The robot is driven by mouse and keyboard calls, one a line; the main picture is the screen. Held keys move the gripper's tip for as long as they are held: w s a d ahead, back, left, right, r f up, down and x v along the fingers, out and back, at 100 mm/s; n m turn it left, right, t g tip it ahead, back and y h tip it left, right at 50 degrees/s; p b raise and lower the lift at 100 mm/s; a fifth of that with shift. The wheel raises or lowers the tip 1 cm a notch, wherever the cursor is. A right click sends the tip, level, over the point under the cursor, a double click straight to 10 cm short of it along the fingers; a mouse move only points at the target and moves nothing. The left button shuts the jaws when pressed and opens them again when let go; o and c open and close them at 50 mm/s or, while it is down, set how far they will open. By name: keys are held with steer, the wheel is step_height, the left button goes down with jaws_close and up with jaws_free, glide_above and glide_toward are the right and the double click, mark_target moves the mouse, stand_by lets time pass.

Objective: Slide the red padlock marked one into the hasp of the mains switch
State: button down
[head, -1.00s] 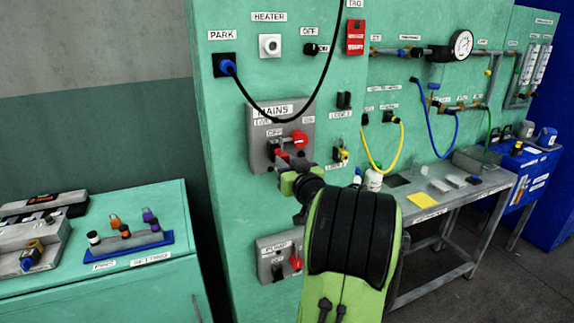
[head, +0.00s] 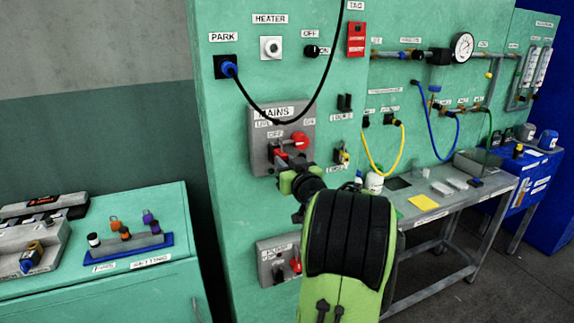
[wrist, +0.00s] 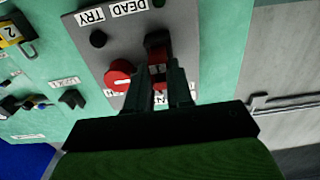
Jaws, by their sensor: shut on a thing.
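The grey mains switch box (head: 258,150) is on the green panel, with a red rotary handle (head: 300,140) at its right. The handle also shows in the wrist view (wrist: 118,77). My gripper (head: 284,174) is at the lower front of the box, shut on the red padlock (head: 280,153). In the wrist view the padlock (wrist: 157,72) shows between the fingertips (wrist: 160,92), with a pale label partly hidden. A dark piece at the hasp (wrist: 157,42) is just beyond it. I cannot tell whether the shackle is through the hasp.
A black cable (head: 320,85) hangs across the top of the mains box. A pump switch box (head: 264,262) is below. A padlock marked 2 (wrist: 12,30) hangs beside the mains box in the wrist view. A bench (head: 440,207) stands at the right.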

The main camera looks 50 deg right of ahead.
steer(key=shift+x, duration=1.2)
steer(key=c, duration=0.9)
jaws_free()
steer(key=b+v, duration=0.3)
steer(key=v, duration=1.2)
steer(key=shift+s+a+b, duration=0.2)
steer(key=shift+s+b, duration=0.1)
steer(key=shift+b, duration=0.05)
